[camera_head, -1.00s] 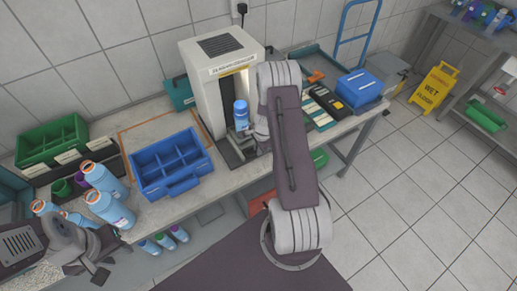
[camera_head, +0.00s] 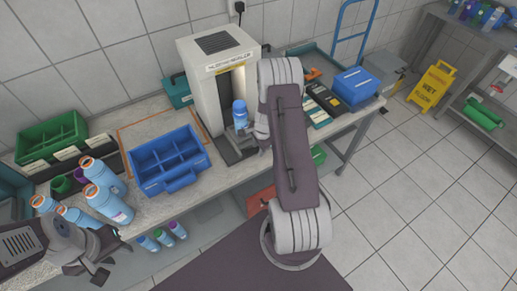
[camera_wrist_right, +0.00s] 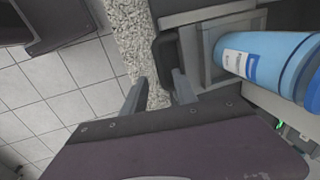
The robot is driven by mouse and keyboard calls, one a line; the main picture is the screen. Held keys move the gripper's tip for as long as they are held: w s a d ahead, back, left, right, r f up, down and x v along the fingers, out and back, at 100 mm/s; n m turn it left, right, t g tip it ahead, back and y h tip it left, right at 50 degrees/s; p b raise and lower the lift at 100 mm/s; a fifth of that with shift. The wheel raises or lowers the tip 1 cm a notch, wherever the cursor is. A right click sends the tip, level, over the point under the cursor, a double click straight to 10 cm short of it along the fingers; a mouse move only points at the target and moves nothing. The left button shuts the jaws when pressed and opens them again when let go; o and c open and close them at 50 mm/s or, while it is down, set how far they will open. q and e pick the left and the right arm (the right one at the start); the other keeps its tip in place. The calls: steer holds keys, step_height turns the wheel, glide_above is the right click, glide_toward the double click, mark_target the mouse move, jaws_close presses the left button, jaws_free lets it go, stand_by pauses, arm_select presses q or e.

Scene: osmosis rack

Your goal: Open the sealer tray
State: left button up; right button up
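The sealer (camera_head: 222,85) is a tall white machine on the bench in the head view. A blue capped bottle (camera_head: 240,113) stands at its front opening, over the dark tray (camera_head: 234,154). In the right wrist view the tray's dark loop handle (camera_wrist_right: 161,62) lies just ahead of my right gripper (camera_wrist_right: 158,84). Its fingers are apart, with the handle's outer bar lined up between the tips; I cannot tell whether they touch. The bottle lies to the right there (camera_wrist_right: 262,58). My left gripper (camera_head: 88,274) is open and empty at lower left.
A blue divided crate (camera_head: 170,183) sits left of the sealer. Several blue bottles (camera_head: 108,203) stand near my left arm. A blue box (camera_head: 355,86) and black-and-teal cases (camera_head: 318,106) lie right of the sealer.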

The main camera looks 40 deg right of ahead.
step_height(320, 180, up, 8)
steer(key=s, duration=0.1)
steer(key=shift+s, duration=0.35)
steer(key=shift+f, duration=0.1)
